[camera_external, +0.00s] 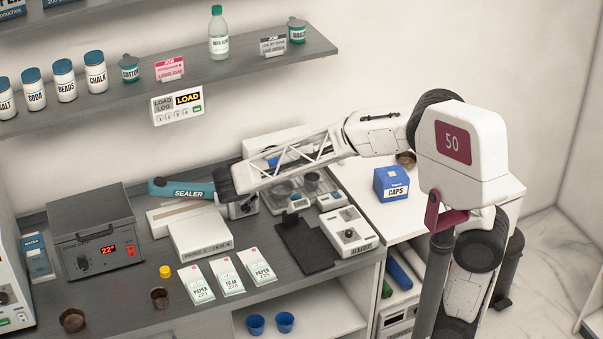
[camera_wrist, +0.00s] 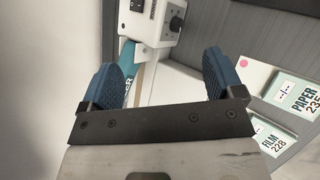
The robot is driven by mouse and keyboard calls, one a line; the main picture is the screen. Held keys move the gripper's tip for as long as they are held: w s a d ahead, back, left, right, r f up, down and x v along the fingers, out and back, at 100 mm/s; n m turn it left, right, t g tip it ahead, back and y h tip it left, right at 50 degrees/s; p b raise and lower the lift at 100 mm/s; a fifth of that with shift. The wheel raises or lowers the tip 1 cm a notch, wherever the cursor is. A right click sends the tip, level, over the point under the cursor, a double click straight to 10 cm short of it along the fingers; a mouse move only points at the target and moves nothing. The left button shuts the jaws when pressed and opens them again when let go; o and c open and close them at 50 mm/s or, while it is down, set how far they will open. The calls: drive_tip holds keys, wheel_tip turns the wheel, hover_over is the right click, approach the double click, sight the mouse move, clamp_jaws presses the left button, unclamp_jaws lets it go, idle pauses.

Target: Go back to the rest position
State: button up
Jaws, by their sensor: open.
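My gripper shows in the wrist view (camera_wrist: 166,78) with its two blue ribbed fingers wide apart and nothing between them. In the external view the dark end of my arm is just right of the teal sealer arm, above the bench; the fingers cannot be made out there. The sealer (camera_external: 182,189) has a teal lever marked SEALER and a white body. In the wrist view its teal lever (camera_wrist: 126,55) shows beyond the left finger, and a white box with a dark knob (camera_wrist: 160,20) lies beyond the gap. Whether the fingers touch anything cannot be told.
Paper and film pouches (camera_external: 228,277) lie at the bench front. A grey heater-like box (camera_external: 95,235) stands left. A white device (camera_external: 349,232), a black plate (camera_external: 303,246) and a blue CAPS box (camera_external: 391,184) are right. A shelf (camera_external: 220,65) with jars runs above.

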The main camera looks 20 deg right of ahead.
drive_tip(key=s+d+r+m+g, duration=0.1)
drive_tip(key=d, duration=0.4)
drive_tip(key=s+d+r+m, duration=0.1)
drive_tip(key=d+m, duration=0.1)
drive_tip(key=d, duration=0.3)
drive_tip(key=s+d+r+m+g, duration=0.1)
drive_tip(key=d+m, duration=0.1)
drive_tip(key=d, duration=0.3)
drive_tip(key=shift+d+r+g, duration=0.1)
drive_tip(key=shift+d+g, duration=0.2)
drive_tip(key=shift+d, duration=0.05)
drive_tip(key=s+d+r+m+g+y, duration=0.1)
drive_tip(key=s+d+m+g, duration=0.1)
drive_tip(key=s+d+m, duration=0.5)
drive_tip(key=s+d+m+g+y, duration=0.1)
drive_tip(key=s+d+m, duration=0.2)
drive_tip(key=s+d, duration=0.85)
drive_tip(key=s+d+f+m+y, duration=0.2)
drive_tip(key=s+d+m, duration=0.4)
drive_tip(key=s+d, duration=0.1)
drive_tip(key=shift+s+y, duration=0.4)
drive_tip(key=shift+s, duration=0.15)
